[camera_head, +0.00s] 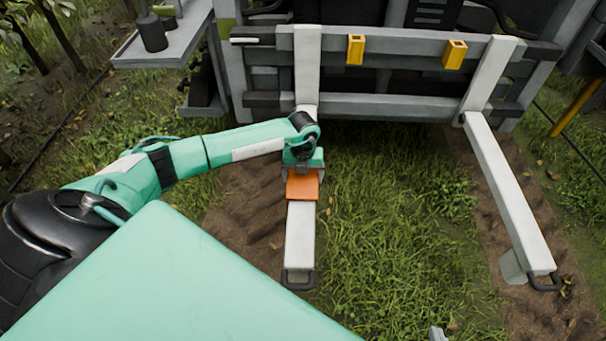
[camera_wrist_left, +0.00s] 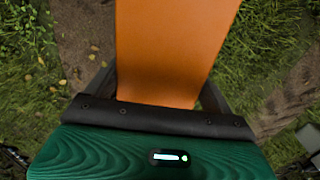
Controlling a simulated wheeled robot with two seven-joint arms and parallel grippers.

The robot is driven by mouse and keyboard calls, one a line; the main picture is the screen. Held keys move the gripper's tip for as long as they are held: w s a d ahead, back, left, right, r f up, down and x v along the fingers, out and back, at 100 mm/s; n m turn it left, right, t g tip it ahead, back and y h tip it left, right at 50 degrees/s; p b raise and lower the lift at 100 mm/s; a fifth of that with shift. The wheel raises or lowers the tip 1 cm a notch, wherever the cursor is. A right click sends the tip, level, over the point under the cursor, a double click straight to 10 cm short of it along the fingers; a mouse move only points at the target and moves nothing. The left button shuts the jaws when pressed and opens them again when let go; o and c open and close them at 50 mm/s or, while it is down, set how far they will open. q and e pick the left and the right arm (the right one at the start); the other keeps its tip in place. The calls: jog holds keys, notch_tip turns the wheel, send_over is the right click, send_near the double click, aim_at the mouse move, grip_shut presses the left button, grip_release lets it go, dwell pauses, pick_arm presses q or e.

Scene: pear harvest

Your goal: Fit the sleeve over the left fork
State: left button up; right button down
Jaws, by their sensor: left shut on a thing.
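The left fork (camera_head: 300,238) is a pale bar that runs from the machine toward me, with a black loop at its near end. An orange sleeve (camera_head: 302,187) is in line with this fork, and pale bar shows on its near side. I cannot tell whether the sleeve is around the fork or just above it. My left gripper (camera_head: 303,168) is shut on the sleeve, which also fills the middle of the left wrist view (camera_wrist_left: 172,50). A small grey part at the bottom edge looks like the tip of my right gripper (camera_head: 438,333); its jaws are not readable.
The right fork (camera_head: 508,195) is a similar pale bar with a black loop. The machine's grey frame (camera_head: 400,107) carries two yellow brackets (camera_head: 356,50) (camera_head: 454,54). A grey side shelf (camera_head: 185,45) holds a black cylinder (camera_head: 152,33). Grass (camera_head: 390,220) between the forks is clear.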

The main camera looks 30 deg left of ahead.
dwell(0.4)
pick_arm(q)
jog(key=o, duration=0.9)
jog(key=shift+o, duration=0.2)
jog(key=shift+r+p, duration=2.85)
jog(key=shift+r, duration=0.7)
jog(key=shift+f, duration=0.1)
